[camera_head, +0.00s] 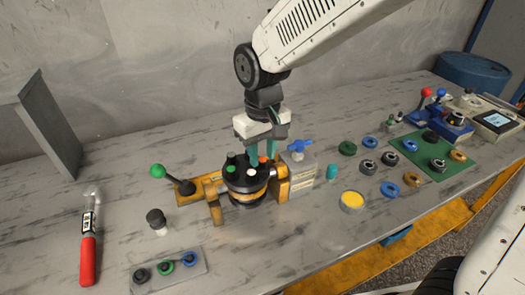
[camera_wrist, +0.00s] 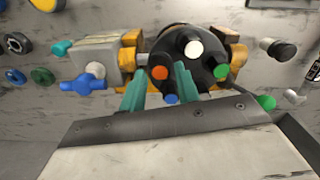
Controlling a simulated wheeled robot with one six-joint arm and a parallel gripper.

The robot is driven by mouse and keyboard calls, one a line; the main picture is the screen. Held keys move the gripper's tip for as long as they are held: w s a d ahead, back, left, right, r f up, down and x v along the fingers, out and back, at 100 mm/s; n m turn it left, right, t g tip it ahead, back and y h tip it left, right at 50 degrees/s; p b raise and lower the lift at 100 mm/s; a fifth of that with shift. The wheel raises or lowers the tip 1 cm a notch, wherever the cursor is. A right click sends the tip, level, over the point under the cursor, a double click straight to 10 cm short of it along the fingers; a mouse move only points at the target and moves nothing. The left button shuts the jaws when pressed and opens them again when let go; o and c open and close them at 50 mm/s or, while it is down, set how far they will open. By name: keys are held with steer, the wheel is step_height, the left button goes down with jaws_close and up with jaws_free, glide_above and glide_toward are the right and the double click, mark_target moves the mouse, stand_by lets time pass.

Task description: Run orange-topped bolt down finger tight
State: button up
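The black round motor (camera_head: 246,196) sits upright in a yellow-orange fixture. Its top carries bolts with coloured tops, and the wrist view also shows it (camera_wrist: 205,62). The orange-topped bolt (camera_wrist: 160,73) is at the motor's edge on the fixture-block side; it also shows in the head view (camera_head: 263,160). My gripper (camera_wrist: 160,84) is open, with its teal fingers on either side of the orange top. I cannot tell whether they touch it. A blue top (camera_wrist: 171,98) is near the finger bases. White (camera_wrist: 194,49) and green (camera_wrist: 221,70) tops stand beside them.
A block with a blue tap handle (camera_head: 300,146) stands close right of the motor. A green-knobbed lever (camera_head: 158,172) is at its left. Rings and a yellow-topped tin (camera_head: 352,200) lie further right. A red-handled tool (camera_head: 88,250) lies on clear table at left.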

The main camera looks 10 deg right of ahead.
steer(key=shift+f, duration=1.1)
steer(key=shift+r, duration=0.2)
steer(key=shift+c, duration=0.3)
steer(key=c, duration=0.5)
steer(key=m, duration=0.4)
steer(key=m, duration=0.4)
steer(key=shift+m, duration=0.4)
steer(key=o, duration=0.6)
steer(key=shift+c, duration=0.2)
